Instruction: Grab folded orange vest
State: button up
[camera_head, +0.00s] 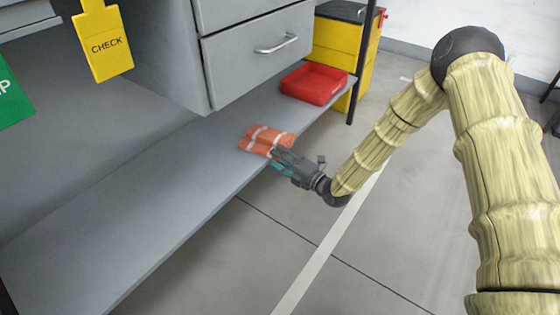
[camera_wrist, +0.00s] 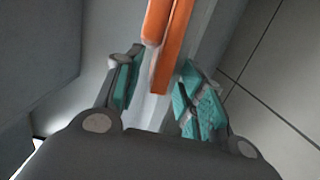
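The folded orange vest (camera_head: 266,138) with pale stripes lies on the grey lower shelf (camera_head: 150,190), near its front edge. My gripper (camera_head: 280,161) is at the vest's front right side, reaching in from the floor side. In the wrist view the vest (camera_wrist: 166,45) shows as an orange edge at top centre, at the far end of the gap between the fingers. My gripper (camera_wrist: 157,95) is open, with teal pads apart on both sides. The vest looks closer to the right finger; whether it touches cannot be told.
A red tray (camera_head: 314,84) sits farther back on the shelf. A grey drawer unit (camera_head: 255,60) hangs above the shelf. A yellow bin (camera_head: 340,45) and a dark post (camera_head: 365,70) stand at the back. A yellow CHECK tag (camera_head: 106,45) hangs at upper left. The floor in front is clear.

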grip_shut()
jog(key=shift+d, duration=0.2)
jog(key=shift+w+d, duration=0.1)
jog(key=shift+d, duration=0.6)
grip_release()
